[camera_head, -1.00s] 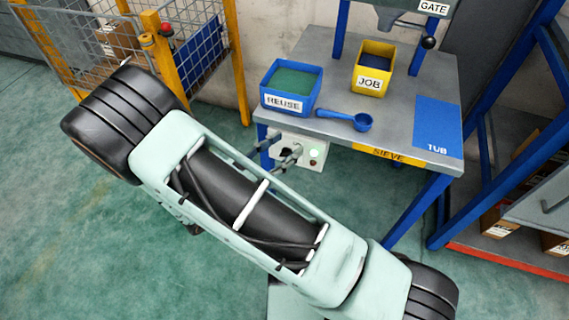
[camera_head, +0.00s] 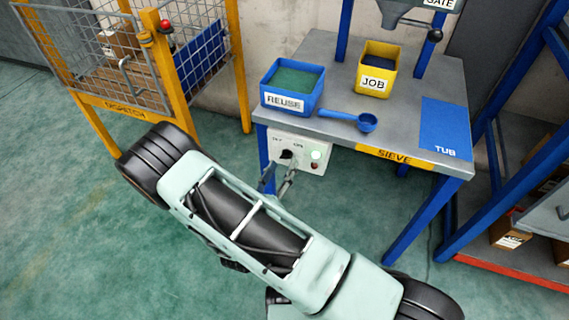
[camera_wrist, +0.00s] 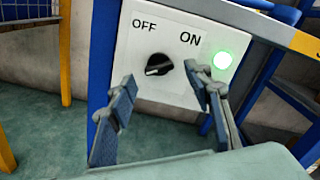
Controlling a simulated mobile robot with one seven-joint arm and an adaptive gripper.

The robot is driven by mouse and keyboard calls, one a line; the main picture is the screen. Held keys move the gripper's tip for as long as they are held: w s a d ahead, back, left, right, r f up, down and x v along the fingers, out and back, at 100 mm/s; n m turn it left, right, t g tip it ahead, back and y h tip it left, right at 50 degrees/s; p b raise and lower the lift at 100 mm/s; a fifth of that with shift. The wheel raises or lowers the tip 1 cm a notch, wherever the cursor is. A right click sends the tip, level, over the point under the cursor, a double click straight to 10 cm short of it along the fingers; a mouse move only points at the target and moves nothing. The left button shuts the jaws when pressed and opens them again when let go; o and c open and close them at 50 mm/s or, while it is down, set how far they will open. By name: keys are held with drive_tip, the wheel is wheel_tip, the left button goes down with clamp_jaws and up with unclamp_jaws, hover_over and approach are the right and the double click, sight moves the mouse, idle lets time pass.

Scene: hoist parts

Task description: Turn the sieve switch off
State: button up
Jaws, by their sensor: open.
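The sieve switch is a black rotary knob (camera_wrist: 158,66) on a white control panel (camera_wrist: 150,28) marked OFF at left and ON at right. A pale mark on the knob's edge faces lower left; its exact setting is hard to tell. A green lamp (camera_wrist: 222,60) glows right of the knob. In the head view the knob (camera_head: 287,154) is small, on the panel (camera_head: 307,166) under the table's front left. My gripper (camera_wrist: 162,80) is open and empty, its fingers on either side of the knob in the picture and apart from it. In the head view my gripper (camera_head: 277,182) is just below the panel.
The sieve table (camera_head: 340,60) carries a blue REUSE bin (camera_head: 291,102), a yellow JOB bin (camera_head: 374,86), a blue scoop (camera_head: 366,122) and a blue TUB mat (camera_head: 446,125). A yellow-framed DISPATCH cage (camera_head: 122,106) stands at left. Blue table legs (camera_head: 412,222) flank the floor space.

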sight(286, 156)
drive_tip(key=shift+x, duration=1.3)
drive_tip(key=c, duration=1.1)
